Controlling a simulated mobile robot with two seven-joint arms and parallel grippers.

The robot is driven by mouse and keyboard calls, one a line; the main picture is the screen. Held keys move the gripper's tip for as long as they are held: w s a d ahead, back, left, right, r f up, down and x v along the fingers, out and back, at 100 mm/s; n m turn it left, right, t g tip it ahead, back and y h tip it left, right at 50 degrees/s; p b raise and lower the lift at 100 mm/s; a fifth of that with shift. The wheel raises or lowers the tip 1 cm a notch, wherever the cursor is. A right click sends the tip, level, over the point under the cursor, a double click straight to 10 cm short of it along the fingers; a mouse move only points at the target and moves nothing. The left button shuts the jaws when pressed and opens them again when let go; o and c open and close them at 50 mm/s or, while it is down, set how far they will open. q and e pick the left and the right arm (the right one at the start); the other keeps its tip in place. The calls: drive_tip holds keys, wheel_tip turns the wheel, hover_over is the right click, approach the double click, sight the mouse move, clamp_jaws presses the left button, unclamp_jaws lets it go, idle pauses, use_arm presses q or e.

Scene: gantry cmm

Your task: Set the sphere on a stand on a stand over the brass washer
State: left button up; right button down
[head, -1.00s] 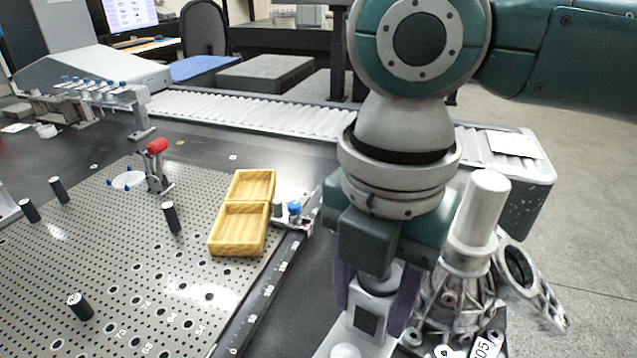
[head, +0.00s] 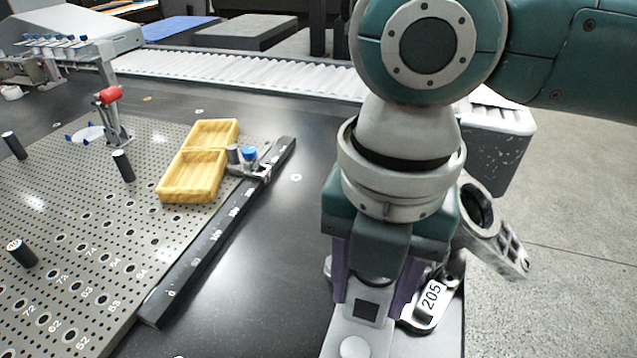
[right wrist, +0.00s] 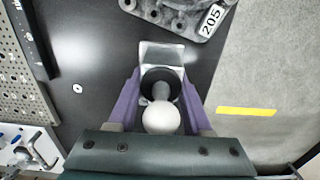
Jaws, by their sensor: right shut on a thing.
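My right gripper (right wrist: 162,112) is shut on the sphere on a stand. In the right wrist view its white ball (right wrist: 162,119) sits between my purple fingers, with a grey stem and dark round part beyond. My gripper also shows in the head view (head: 370,296), where the palm covers the ball. A grey block with a black square shows below the fingers; I cannot tell whether it belongs to the stand. My left gripper is out of view.
A metal casting marked 205 (head: 431,298) is close on the right, partly hidden by my gripper. A black rail (head: 215,228) edges the perforated plate (head: 60,215), which bears several dark pegs. Yellow trays (head: 192,176) and a blue-knobbed clamp (head: 249,154) stand left. Table around the washer is clear.

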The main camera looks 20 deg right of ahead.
sight(365, 318)
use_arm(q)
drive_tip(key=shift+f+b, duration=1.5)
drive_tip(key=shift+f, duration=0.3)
use_arm(e)
drive_tip(key=shift+f, duration=1.45)
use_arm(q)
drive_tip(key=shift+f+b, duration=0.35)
use_arm(e)
drive_tip(key=shift+f, duration=0.95)
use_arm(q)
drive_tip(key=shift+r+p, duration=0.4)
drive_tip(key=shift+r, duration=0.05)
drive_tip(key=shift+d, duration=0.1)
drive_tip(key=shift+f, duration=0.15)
use_arm(e)
drive_tip(key=shift+f, duration=0.3)
drive_tip(key=shift+c, duration=1.2)
unclamp_jaws()
